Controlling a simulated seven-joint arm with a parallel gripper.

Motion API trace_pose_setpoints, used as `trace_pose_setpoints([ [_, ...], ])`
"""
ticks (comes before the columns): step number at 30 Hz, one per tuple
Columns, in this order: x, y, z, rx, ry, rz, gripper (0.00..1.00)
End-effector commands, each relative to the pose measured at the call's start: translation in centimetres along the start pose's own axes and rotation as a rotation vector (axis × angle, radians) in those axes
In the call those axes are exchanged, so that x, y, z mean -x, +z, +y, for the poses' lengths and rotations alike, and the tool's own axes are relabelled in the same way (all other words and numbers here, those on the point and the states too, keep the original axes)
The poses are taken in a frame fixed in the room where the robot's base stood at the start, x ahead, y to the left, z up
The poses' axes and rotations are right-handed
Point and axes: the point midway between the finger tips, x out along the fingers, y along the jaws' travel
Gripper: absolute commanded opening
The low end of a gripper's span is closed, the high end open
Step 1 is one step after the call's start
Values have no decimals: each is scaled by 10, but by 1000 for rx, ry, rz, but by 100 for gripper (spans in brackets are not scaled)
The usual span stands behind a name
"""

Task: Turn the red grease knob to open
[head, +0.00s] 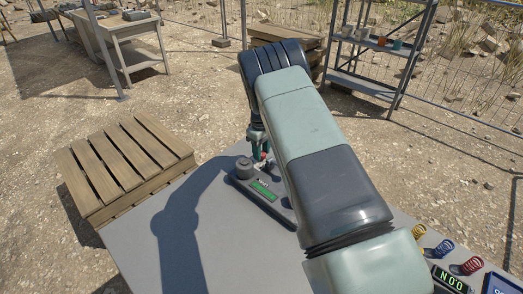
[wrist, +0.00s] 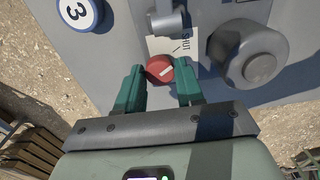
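In the wrist view, the red grease knob (wrist: 160,69) is round with a pale pointer bar across its face. It sits on a grey panel, partly over a white label (wrist: 187,45) on which "SHUT" can be read. My gripper (wrist: 160,82) has green fingers, one on each side of the knob. The fingers are apart, and a gap shows between the left finger and the knob; contact on the right cannot be told. In the head view, my arm hides most of the work area, and my gripper (head: 259,150) shows small beside a speck of red.
A large grey round knob (wrist: 252,58) stands right of the red knob, close to the right finger. A grey lever or fitting (wrist: 167,18) is above. In the head view, coloured springs (head: 443,248) lie on the table, and a wooden pallet (head: 125,160) stands left.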

Motion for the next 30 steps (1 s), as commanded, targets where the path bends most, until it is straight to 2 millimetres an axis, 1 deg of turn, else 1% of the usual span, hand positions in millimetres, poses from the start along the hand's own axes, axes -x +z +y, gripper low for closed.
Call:
trace_pose_setpoints([
  [1, 0, 0, 0, 0, 0, 0, 29],
  [6, 0, 0, 0, 0, 0, 0, 4],
  [13, 0, 0, 0, -18, 0, 0, 4],
  [17, 0, 0, 0, -63, 0, 0, 4],
  [23, 0, 0, 0, -192, 0, -1, 4],
  [30, 0, 0, 0, -413, 0, 0, 4],
])
